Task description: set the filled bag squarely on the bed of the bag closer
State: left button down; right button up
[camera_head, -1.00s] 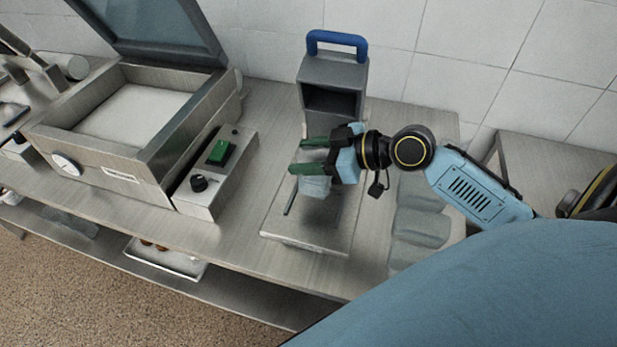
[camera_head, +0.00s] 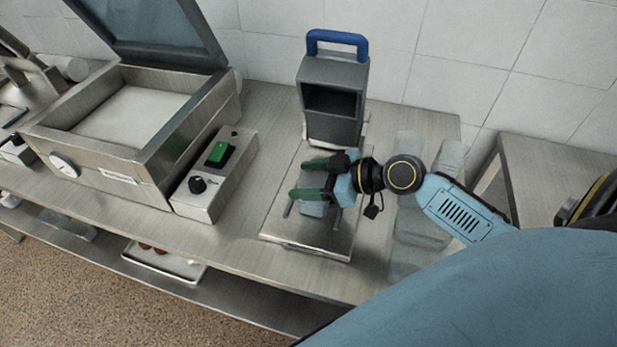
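The bag closer (camera_head: 334,84) is a grey upright housing with a dark opening and a blue handle. Its flat metal bed (camera_head: 285,228) extends toward the front of the bench. My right gripper (camera_head: 306,179) is over the bed, its green fingers pointing left and set apart. A small pale-blue piece (camera_head: 314,209) shows just below the nearer finger; it may be part of the filled bag, mostly hidden by the gripper. I cannot tell whether the fingers grip it or whether it touches the bed. My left gripper is not in view.
Several translucent bags (camera_head: 408,258) lie right of the bed, partly behind my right arm. A control box (camera_head: 212,185) and an open-lidded steel chamber (camera_head: 105,178) stand to the left. A tray (camera_head: 165,262) is on the lower shelf. A tiled wall closes the back.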

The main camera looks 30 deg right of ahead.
jog(key=shift+o, duration=0.8)
jog(key=shift+r, duration=0.15)
jog(key=b+v, duration=0.1)
jog(key=v, duration=1.1)
